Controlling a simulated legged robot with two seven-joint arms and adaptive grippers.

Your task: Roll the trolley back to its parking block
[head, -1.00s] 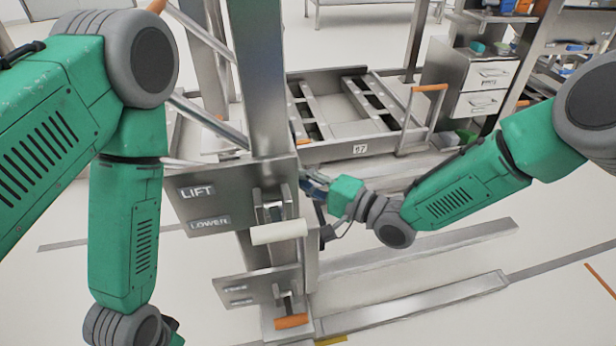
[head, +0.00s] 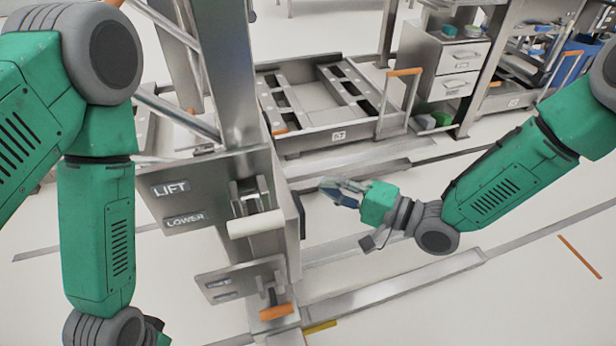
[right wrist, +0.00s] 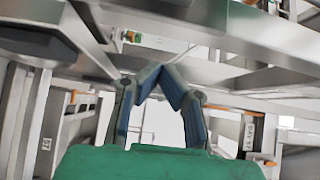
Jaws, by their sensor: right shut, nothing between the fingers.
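A low metal trolley (head: 338,139) labelled 67 stands behind the lift post, with an orange-topped push handle (head: 404,73) at its right. It carries slotted rails and no bin. My right gripper (head: 332,191) is shut and empty, in the air to the right of the post and in front of the trolley, apart from both. In the right wrist view its fingers (right wrist: 160,72) meet at the tips. My left arm hangs at the left; its gripper is below the picture. I cannot make out a parking block with certainty.
The lift post's LIFT/LOWER panel (head: 205,190) and a lower lever with an orange grip (head: 277,312) stand close in front. Floor rails (head: 395,285) run to the right. A drawer cabinet (head: 452,70) and a blue bin (head: 568,62) stand at the back right.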

